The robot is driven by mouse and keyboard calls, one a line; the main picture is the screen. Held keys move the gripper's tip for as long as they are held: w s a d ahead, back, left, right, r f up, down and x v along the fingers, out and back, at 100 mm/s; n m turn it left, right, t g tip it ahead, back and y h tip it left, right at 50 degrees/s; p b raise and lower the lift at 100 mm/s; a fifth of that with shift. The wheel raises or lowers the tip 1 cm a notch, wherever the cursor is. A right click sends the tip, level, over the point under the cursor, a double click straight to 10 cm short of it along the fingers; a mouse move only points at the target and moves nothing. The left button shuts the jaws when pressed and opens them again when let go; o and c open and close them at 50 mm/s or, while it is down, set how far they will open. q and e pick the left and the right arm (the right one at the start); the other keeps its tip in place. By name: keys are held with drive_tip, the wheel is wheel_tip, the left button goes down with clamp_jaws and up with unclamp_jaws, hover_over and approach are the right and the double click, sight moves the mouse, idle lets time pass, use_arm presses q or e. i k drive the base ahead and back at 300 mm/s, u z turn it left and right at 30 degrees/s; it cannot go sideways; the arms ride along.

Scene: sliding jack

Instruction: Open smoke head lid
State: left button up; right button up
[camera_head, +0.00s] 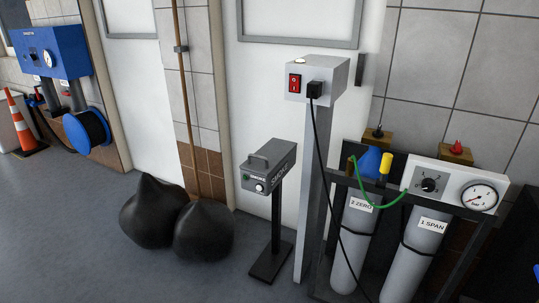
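The smoke head (266,170) is a dark grey box on a thin black post with a flat foot plate, in the middle of the head view. The top looks closed, but I cannot make out a lid seam. Neither of my grippers is in view.
A grey pillar box (317,80) with a red switch and a black plug stands right of the smoke head. Gas cylinders (416,257) stand in a rack further right. Black bags (203,232) lie to the left. Open floor (90,240) is at the left front.

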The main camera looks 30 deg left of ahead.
sight(267, 157)
drive_tip(key=u, duration=2.1)
drive_tip(key=i, duration=2.75)
drive_tip(key=z, duration=2.7)
